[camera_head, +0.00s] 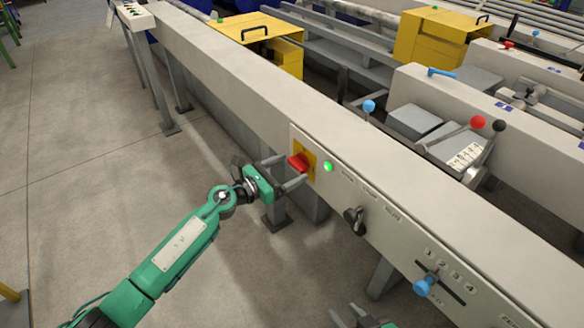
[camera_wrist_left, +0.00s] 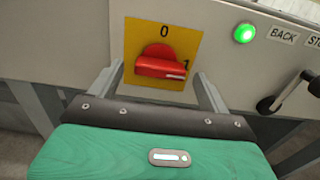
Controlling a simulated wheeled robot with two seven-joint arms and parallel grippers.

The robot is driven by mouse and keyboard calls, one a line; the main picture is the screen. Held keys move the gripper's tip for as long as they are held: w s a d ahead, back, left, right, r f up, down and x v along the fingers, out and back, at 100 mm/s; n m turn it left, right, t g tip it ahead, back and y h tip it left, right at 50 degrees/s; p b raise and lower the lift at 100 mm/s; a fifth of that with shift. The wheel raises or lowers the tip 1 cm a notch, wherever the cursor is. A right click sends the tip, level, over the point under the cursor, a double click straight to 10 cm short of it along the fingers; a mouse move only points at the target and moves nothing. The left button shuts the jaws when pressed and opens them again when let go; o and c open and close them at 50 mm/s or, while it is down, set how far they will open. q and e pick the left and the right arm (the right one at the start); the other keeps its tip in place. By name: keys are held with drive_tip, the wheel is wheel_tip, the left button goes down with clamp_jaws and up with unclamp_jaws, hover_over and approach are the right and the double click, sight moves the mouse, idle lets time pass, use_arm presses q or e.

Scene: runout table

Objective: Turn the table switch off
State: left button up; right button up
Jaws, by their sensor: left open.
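The table switch is a red rotary knob (camera_head: 298,162) on a yellow plate (camera_head: 309,157) on the front of the long beige table. In the left wrist view the red knob (camera_wrist_left: 160,64) has its bar lying nearly level, its white-marked end toward the "1" at the right; "0" is printed above it. My left gripper (camera_head: 288,170) is open, its two fingers (camera_wrist_left: 160,85) on either side of the knob. I cannot tell whether they touch it. A green lamp (camera_head: 327,166) beside the plate is lit. My right gripper (camera_head: 358,318) shows only partly at the bottom edge.
Right of the lamp are a black lever knob (camera_head: 354,216) and a blue-handled slider (camera_head: 425,284) with numbered marks. Behind stand levers with blue and red balls (camera_head: 477,122) and yellow boxes (camera_head: 262,35).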

use_arm(q)
drive_tip(key=shift+x, duration=0.85)
use_arm(e)
drive_tip(key=shift+a, duration=0.1)
use_arm(q)
drive_tip(key=shift+c, duration=0.4)
drive_tip(key=c, duration=0.9)
use_arm(e)
drive_tip(key=shift+s, duration=0.1)
